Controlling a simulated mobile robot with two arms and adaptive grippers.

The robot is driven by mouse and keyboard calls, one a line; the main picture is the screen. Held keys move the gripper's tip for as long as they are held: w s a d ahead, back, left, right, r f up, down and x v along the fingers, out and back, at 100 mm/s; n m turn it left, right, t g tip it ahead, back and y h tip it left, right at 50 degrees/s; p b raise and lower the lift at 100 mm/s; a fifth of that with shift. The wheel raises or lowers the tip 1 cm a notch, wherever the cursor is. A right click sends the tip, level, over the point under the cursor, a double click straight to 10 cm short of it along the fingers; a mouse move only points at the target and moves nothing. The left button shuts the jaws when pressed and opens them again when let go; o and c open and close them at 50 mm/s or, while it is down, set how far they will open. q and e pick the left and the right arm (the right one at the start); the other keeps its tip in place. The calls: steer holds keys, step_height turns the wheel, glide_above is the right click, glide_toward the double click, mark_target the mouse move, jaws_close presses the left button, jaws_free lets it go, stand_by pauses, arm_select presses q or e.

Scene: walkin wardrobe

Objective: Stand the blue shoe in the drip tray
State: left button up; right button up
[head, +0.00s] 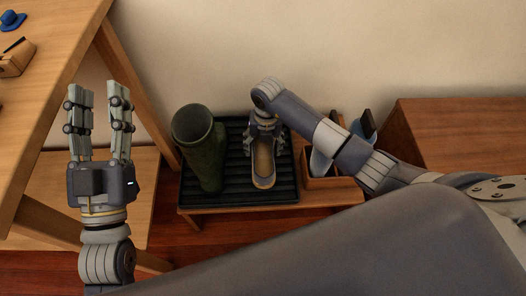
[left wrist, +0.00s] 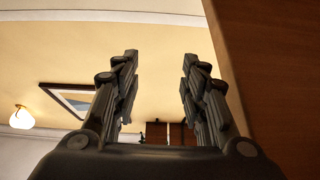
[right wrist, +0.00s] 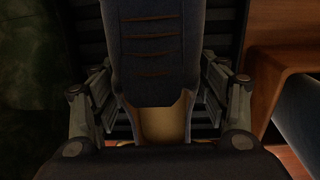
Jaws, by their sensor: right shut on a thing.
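The black ribbed drip tray (head: 234,188) lies on a low wooden bench against the wall. My right gripper (head: 264,135) is over the tray and shut on the blue shoe (head: 264,163). In the right wrist view the shoe (right wrist: 152,55) is dark blue with orange laces and a tan inside, one finger on each side. I cannot tell whether its sole touches the tray.
A tall green boot (head: 203,150) stands in the tray's left part, beside the shoe. A wooden box (head: 330,188) with blue and pale items sits right of the tray, under my right arm. Wooden shelving (head: 60,90) is at left, a wooden cabinet (head: 440,125) at right.

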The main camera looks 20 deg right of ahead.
mark_target(263, 150)
step_height(263, 150, down, 3)
steer(key=shift+b, duration=0.55)
arm_select(q)
steer(key=s+r+t+h, duration=0.1)
steer(key=s+r+t, duration=0.2)
steer(key=s+r, duration=0.1)
steer(key=shift+a+r, duration=0.25)
steer(key=shift+r, duration=0.15)
arm_select(e)
steer(key=shift+f, duration=0.15)
arm_select(q)
steer(key=shift+s+t, duration=0.1)
steer(key=shift+t, duration=0.2)
arm_select(e)
steer(key=shift+f, duration=0.1)
arm_select(q)
steer(key=shift+r, duration=0.1)
arm_select(e)
steer(key=o, duration=1.3)
steer(key=shift+o, duration=0.2)
